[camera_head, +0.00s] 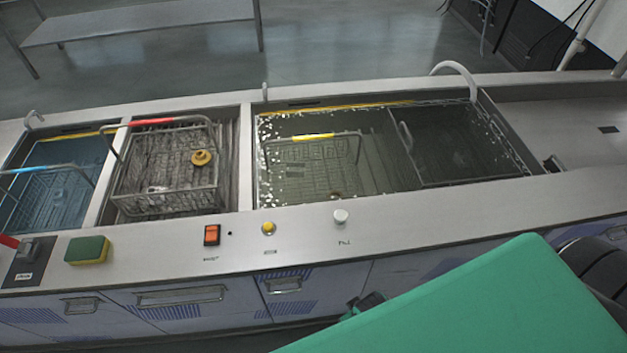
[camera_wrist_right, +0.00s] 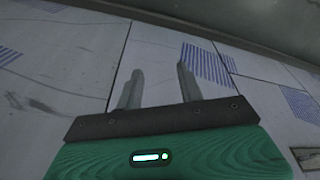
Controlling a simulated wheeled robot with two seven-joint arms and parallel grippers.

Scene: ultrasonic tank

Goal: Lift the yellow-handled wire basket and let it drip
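The wire basket with the yellow handle (camera_head: 313,137) sits in the left part of the large water-filled tank (camera_head: 390,192). The yellow grip and the top of its frame show at the water surface, and the mesh below is seen through the water. My right gripper (camera_wrist_right: 158,85) is open and empty in the right wrist view, with its two fingers apart in front of the cabinet fronts. In the head view the green right arm covers the lower right, well apart from the basket. My left gripper is in neither view.
A red-handled basket (camera_head: 152,122) holding a brass-coloured part (camera_head: 202,158) is in the middle tank. A blue-handled basket (camera_head: 40,168) is in the left tank. A sponge (camera_head: 87,250), orange switch (camera_head: 212,235) and knobs line the front rim. A curved pipe (camera_head: 458,68) rises behind the large tank.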

